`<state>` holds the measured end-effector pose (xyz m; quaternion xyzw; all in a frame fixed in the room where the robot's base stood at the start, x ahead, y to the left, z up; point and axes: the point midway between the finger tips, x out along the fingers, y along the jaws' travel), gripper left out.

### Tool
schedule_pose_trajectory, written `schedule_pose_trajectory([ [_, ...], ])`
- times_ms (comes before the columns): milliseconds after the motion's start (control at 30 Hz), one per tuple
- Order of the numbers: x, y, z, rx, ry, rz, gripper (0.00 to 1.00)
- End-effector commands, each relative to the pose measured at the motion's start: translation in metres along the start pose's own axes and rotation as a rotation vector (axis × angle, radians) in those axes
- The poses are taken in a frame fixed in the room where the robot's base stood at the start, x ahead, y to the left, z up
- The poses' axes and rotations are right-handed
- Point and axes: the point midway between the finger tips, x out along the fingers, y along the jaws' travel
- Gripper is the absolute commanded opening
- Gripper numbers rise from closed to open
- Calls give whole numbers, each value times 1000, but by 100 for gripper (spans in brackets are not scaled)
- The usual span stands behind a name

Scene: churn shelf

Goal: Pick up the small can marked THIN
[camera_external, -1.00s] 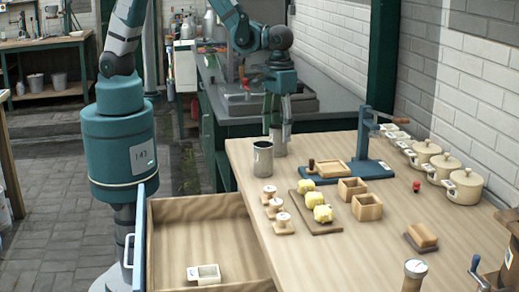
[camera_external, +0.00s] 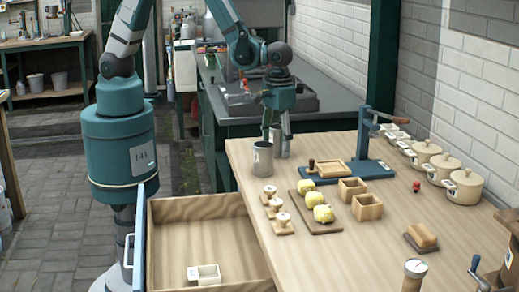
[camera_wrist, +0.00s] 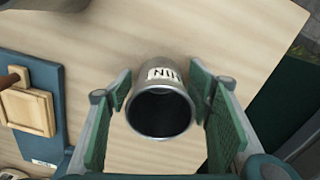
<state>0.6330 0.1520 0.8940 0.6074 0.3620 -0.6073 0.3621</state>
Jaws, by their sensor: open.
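The small grey metal can with an open top (camera_wrist: 160,108) stands upright on the table, its pale label partly readable as the end of THIN, upside down in the wrist view. My gripper (camera_wrist: 162,100) is open, with one green-padded finger on each side of the can. Gaps show between pads and can. In the external view my gripper (camera_external: 277,128) points down over the can.
A blue press stand (camera_external: 350,172) with a wooden tray is to the right. Butter pieces on a board (camera_external: 318,226) lie nearer. The table's far edge is close to the can.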

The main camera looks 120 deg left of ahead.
Motion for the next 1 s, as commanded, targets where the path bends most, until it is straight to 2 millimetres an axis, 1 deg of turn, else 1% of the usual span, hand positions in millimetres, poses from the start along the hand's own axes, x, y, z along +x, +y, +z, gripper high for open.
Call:
schedule_pose_trajectory([
  [400,0,0,0,0,0,0,51],
  [467,0,0,0,0,0,0,44],
  [633,0,0,0,0,0,0,22],
  [667,0,0,0,0,0,0,20],
  [1000,-1,0,0,0,0,0,20],
])
